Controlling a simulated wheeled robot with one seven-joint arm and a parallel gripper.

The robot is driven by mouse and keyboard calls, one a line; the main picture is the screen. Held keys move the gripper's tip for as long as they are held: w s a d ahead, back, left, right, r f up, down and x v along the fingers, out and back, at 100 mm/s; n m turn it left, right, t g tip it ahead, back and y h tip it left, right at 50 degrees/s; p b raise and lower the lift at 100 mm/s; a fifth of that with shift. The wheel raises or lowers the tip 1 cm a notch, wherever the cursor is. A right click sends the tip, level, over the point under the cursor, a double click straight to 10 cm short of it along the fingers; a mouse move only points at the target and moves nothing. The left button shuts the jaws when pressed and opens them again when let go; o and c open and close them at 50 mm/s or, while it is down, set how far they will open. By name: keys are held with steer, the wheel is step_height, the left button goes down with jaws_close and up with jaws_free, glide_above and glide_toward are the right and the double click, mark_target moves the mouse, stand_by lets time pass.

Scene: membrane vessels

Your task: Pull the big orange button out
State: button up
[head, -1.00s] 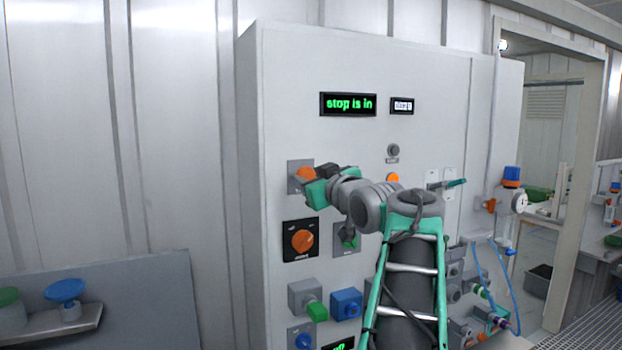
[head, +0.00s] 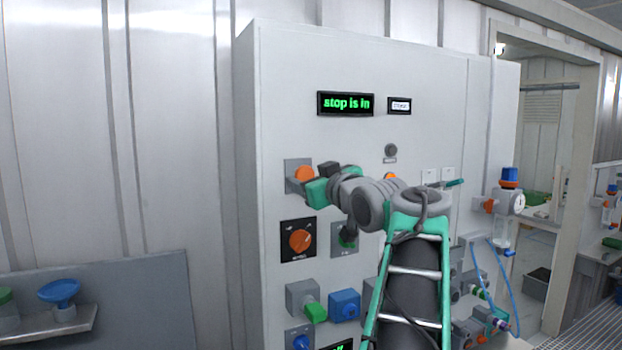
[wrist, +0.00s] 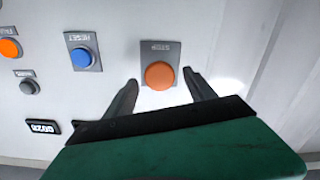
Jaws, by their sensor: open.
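The big orange button (wrist: 159,75) sits on a grey plate marked STOP in the wrist view. In the head view the button (head: 304,174) is at the upper left of the cabinet front, partly hidden by my gripper. My gripper (wrist: 163,92) is open, with one finger on each side of the button in the wrist view. I cannot tell whether the fingers touch it. A display (head: 346,103) above reads "stop is in" in green.
The cabinet (head: 290,70) carries other controls close by: a blue RESET button (wrist: 82,57), an orange rotary knob (head: 299,240), a green-handled switch (head: 314,310) and a blue block (head: 344,305). A grey panel with a blue knob (head: 59,292) stands at the left.

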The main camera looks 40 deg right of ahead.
steer(key=shift+s, duration=0.1)
steer(key=shift+s+f+b, duration=0.1)
steer(key=shift+s+b, duration=0.2)
steer(key=shift+s, duration=0.05)
steer(key=b+v, duration=0.2)
steer(key=v, duration=0.5)
steer(key=shift+a, duration=0.2)
